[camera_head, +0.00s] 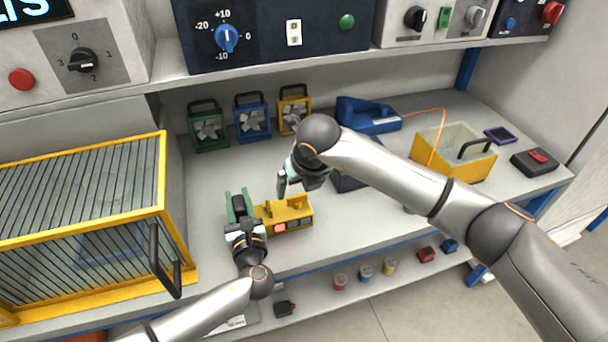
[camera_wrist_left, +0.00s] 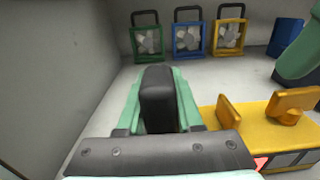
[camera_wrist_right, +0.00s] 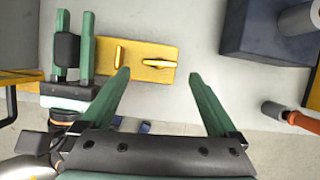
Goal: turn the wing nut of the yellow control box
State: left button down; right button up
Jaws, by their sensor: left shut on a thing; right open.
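The yellow control box (camera_head: 305,213) lies on the worktop; its front has red and pale parts. On top stand a thin yellow upright piece (camera_wrist_right: 120,54) and, to its right, a yellow wing nut (camera_wrist_right: 158,63); the wing nut also shows in the left wrist view (camera_wrist_left: 292,104). My left gripper (camera_head: 239,207) is shut on a black block (camera_wrist_left: 157,98) at the box's left end; I cannot tell whether the block is joined to the box. My right gripper (camera_wrist_right: 158,75) is open and empty above the box's right part, apart from the wing nut.
A yellow-framed cage with a black handle (camera_head: 163,262) stands left. Three small fans, green (camera_head: 208,128), blue (camera_head: 252,118) and yellow (camera_head: 294,108), stand behind. A dark block (camera_wrist_right: 268,33) lies right of the box. A shelf with panels overhangs the back.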

jog(key=v, duration=0.7)
pick_arm(q)
jog(key=shift+c, duration=2.4)
grip_release()
